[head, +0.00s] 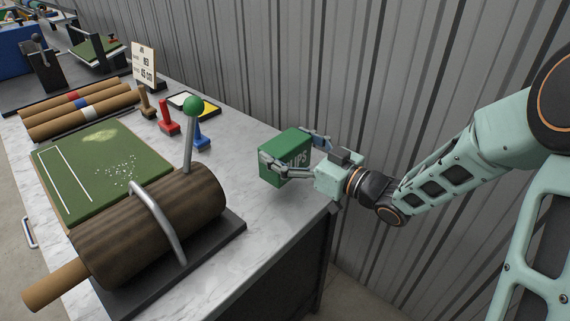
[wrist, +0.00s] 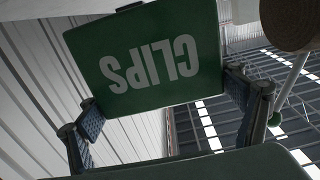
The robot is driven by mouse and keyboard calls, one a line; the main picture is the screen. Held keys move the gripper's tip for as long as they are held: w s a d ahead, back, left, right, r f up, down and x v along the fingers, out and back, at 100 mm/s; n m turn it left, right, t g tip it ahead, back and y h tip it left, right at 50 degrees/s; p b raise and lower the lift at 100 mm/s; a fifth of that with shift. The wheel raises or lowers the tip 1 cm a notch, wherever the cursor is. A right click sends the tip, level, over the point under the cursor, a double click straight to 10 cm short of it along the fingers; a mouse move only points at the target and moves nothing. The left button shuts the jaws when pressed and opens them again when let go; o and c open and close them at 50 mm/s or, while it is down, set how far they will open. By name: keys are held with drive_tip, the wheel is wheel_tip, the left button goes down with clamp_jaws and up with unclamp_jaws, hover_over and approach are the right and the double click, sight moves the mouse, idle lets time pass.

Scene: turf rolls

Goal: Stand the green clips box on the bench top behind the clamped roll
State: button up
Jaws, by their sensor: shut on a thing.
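The green clips box (head: 282,157) is at the right end of the bench top (head: 262,222), close to the wall. My gripper (head: 283,161) is shut on it from the right, with a finger on each side. In the wrist view the box (wrist: 150,58) fills the upper middle, its CLIPS lettering upside down, between the two fingers (wrist: 172,112). I cannot tell whether its base touches the bench. The clamped roll (head: 150,225), dark brown, lies left of the box in the head view, under a metal hoop on a black base.
Blue (head: 201,138), red (head: 167,118) and tan stamps stand further back, near a colour pad (head: 194,104) and a sign (head: 144,64). The corrugated wall (head: 300,60) runs behind the bench.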

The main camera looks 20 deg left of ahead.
sight(296, 164)
drive_tip(key=shift+f+b, duration=0.4)
drive_tip(key=shift+f, duration=1.55)
drive_tip(key=shift+f, duration=0.1)
drive_tip(key=o, duration=1.4)
drive_tip(key=shift+f, duration=0.1)
drive_tip(key=shift+c, duration=0.2)
drive_tip(key=shift+r, duration=0.25)
drive_tip(key=v, duration=1.2)
drive_tip(key=shift+p, duration=0.4)
drive_tip(key=shift+f, duration=0.2)
